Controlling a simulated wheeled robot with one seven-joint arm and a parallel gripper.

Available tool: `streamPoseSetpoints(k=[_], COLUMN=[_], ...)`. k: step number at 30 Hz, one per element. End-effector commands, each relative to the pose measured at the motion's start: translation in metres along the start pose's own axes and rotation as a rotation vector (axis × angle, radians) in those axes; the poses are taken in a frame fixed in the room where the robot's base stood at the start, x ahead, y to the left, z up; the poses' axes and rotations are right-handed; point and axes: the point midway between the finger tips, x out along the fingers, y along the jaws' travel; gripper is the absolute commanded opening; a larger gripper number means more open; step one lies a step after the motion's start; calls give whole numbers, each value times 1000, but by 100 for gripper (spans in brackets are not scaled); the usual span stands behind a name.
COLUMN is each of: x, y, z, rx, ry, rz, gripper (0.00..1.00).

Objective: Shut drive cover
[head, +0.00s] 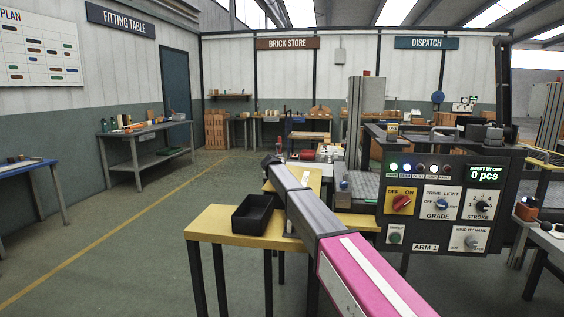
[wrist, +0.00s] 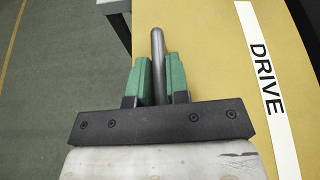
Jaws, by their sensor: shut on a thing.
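The drive cover (wrist: 215,45) is a yellow panel with a white strip (wrist: 262,75) reading DRIVE, filling the middle and right of the wrist view. A grey rounded bar handle (wrist: 157,42) stands out from it. My gripper (wrist: 159,75) has green fingers on both sides of this bar and is shut on it. The bar's lower part is hidden by the gripper body. In the head view my arm reaches forward past the machine's left side; my fingers are too small and hidden to make out there. I cannot tell how far open the cover is.
The machine's control panel (head: 437,200) with knobs and lights stands right of my arm. A yellow-topped table (head: 215,222) with a black tray (head: 253,214) is close on the left. The floor (head: 110,235) further left is clear.

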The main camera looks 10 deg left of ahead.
Motion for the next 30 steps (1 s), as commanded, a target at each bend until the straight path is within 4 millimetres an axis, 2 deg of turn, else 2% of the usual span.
streamPoseSetpoints(k=[7,23,24,26,30], x=[8,10,10,10,10], y=[5,8,8,8,8], z=[-19,-27,-27,-27,-25], rx=[4,8,8,8,8], ry=[1,6,7,6,3], rz=[0,1,1,1,2], gripper=[0,0,22,40,40])
